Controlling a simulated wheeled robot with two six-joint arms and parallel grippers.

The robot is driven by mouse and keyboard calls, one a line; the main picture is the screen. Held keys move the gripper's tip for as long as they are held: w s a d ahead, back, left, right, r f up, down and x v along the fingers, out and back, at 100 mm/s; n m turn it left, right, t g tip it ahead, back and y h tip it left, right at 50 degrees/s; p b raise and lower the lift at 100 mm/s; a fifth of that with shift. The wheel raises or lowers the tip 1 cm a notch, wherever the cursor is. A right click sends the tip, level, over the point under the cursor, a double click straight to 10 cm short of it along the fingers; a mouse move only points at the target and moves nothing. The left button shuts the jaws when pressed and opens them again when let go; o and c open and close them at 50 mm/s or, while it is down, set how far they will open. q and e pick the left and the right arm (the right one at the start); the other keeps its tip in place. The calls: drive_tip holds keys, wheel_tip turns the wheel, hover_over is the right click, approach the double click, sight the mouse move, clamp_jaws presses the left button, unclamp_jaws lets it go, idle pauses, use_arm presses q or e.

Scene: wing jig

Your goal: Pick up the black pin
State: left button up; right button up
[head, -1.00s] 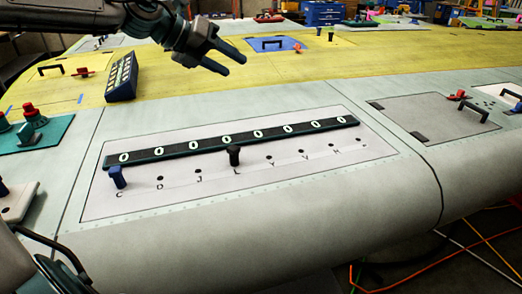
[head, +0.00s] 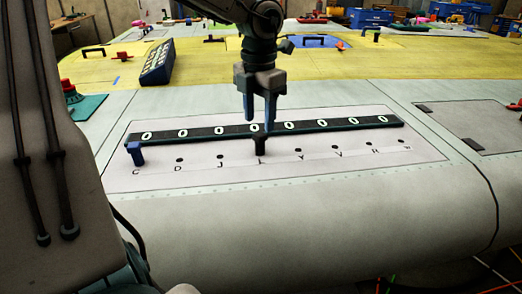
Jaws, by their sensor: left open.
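The black pin (head: 260,145) stands upright in the hole row of the white panel (head: 420,165), by the letter L. My left gripper (head: 259,122) points straight down just above the pin's head, with its two fingers apart and nothing between them. In this view the fingertips overlap the numbered strip behind the pin, and I cannot tell the exact gap to the pin. My right gripper is not in view.
A dark strip of zeros (head: 330,125) runs along the panel behind the holes. A dark slotted block (head: 161,62) stands on the yellow surface behind. A teal plate with red knobs (head: 85,108) is at the left. The panel right of the black pin is clear.

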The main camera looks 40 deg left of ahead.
sight(260, 134)
use_arm(q)
drive_tip(key=shift+f, duration=0.75)
drive_tip(key=shift+s+f, duration=0.1)
drive_tip(key=shift+f, duration=0.05)
drive_tip(key=f, duration=0.2)
drive_tip(key=f+p, duration=0.1)
drive_tip(key=f, duration=0.1)
drive_tip(key=shift+s+d, duration=0.15)
drive_tip(key=shift+d, duration=0.25)
drive_tip(key=shift+a+f, duration=0.1)
drive_tip(key=shift+f, duration=0.4)
clamp_jaws()
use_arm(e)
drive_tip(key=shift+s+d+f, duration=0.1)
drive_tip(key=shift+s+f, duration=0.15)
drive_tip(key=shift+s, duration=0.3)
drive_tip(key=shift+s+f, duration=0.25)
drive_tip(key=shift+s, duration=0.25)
